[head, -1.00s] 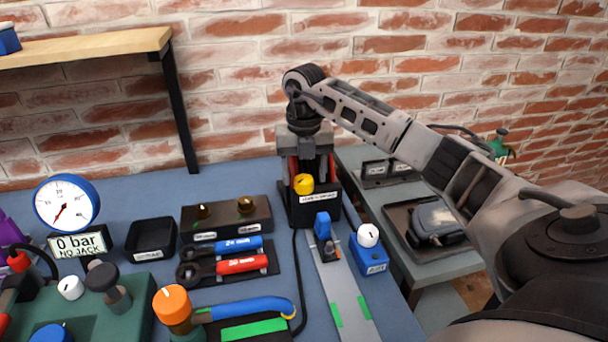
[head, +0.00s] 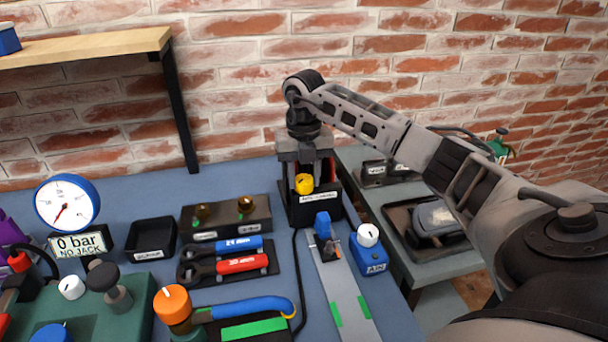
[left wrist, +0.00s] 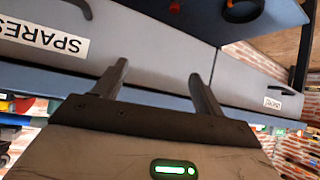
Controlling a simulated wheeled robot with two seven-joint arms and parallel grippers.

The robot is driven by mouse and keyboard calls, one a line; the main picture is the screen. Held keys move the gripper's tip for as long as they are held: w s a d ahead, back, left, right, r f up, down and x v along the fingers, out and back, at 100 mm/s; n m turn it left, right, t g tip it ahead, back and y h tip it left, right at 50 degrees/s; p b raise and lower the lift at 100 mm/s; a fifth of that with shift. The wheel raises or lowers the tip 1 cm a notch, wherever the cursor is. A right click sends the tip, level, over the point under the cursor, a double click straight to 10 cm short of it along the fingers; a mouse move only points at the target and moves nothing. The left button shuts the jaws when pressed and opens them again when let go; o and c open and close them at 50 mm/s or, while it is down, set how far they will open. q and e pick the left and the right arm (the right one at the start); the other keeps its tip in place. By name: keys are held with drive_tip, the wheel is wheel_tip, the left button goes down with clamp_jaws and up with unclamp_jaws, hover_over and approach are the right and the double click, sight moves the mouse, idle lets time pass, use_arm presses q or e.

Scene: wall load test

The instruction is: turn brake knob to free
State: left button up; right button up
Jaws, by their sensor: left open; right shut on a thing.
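No label that I can read says brake, so I cannot tell which knob it is. A yellow knob (head: 304,184) sits on the front of a black box (head: 326,212); the box's label is too small to read. My right gripper (head: 306,164) points down at this box, just behind the yellow knob. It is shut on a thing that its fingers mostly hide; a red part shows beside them. A white knob (head: 368,235) tops a small blue box (head: 370,262). An orange knob (head: 172,304) is at the front. My left gripper (left wrist: 160,82) is open and empty, beside a grey drawer labelled SPARES (left wrist: 50,40).
A gauge (head: 66,203), a 0 bar sign (head: 79,244) and a green unit (head: 110,305) with knobs stand left. A side table (head: 410,275) is at right. A shelf (head: 90,46) overhangs the left.

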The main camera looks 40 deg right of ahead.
drive_tip(key=n, duration=0.2)
drive_tip(key=shift+r+n, duration=0.1)
drive_tip(key=shift+n, duration=0.3)
drive_tip(key=n, duration=0.2)
drive_tip(key=shift+n+p, duration=0.3)
drive_tip(key=shift+p, duration=0.05)
drive_tip(key=n, duration=0.2)
drive_tip(key=shift+n, duration=1)
drive_tip(key=o, duration=1)
